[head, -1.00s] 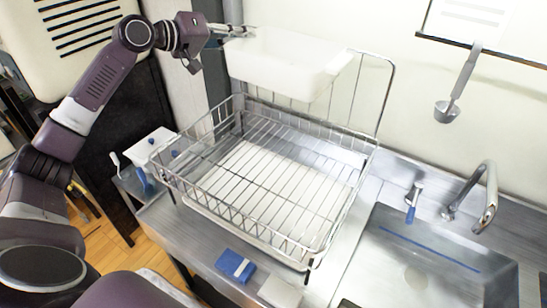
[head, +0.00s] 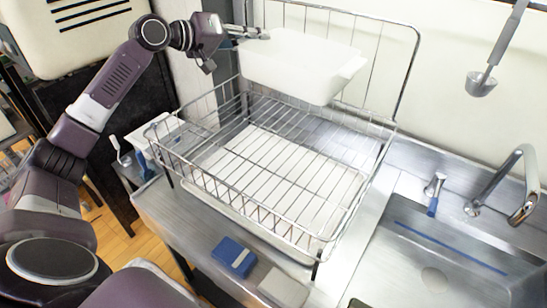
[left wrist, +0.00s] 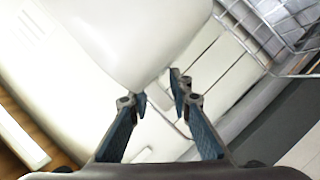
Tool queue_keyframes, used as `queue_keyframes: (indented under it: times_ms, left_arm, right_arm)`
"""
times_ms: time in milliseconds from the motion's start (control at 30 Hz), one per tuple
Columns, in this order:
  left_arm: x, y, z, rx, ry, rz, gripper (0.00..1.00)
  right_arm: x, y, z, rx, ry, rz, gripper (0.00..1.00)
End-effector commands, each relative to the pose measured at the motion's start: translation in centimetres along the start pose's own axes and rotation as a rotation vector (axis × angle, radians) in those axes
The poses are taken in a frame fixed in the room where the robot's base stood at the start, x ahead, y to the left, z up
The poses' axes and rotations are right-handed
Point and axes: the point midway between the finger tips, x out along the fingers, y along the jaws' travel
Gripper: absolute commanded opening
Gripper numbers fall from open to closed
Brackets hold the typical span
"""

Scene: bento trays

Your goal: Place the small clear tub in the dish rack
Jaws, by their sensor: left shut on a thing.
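The small tub (head: 300,68), whitish and translucent, is held up over the back part of the wire dish rack (head: 262,219). In the head view it overlaps the rack's tall back frame, and its underside appears above the basket floor. My left gripper (head: 262,34) is shut on the tub's left end, near its upper rim. In the left wrist view the tub (left wrist: 140,30) fills the top middle, beyond the fingers (left wrist: 158,100). The exact contact is partly hidden there. The rack's wires (left wrist: 268,50) show at upper right. My right gripper is not in view.
A metal sink (head: 440,262) with a faucet (head: 528,190) lies right of the rack. A blue sponge-like block (head: 234,257) lies on the counter in front. A ladle (head: 482,82) hangs on the wall. A small white container (head: 158,133) stands left of the rack.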

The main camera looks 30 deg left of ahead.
Motion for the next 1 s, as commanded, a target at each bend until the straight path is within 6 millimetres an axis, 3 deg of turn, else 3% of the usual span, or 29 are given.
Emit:
queue_keyframes:
  times_ms: [267,700,1000]
  left_arm:
    - [0.9,-2.7,2.3,-0.003,-0.003,-0.003,0.00]
    - [3.6,-10.4,9.0,-0.006,0.000,0.000,0.00]
    - [4.5,-12.7,11.0,-0.004,0.001,0.000,0.00]
  right_arm:
    - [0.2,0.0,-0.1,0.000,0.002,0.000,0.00]
    - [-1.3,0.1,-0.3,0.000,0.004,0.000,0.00]
    - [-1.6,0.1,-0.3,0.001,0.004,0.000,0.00]
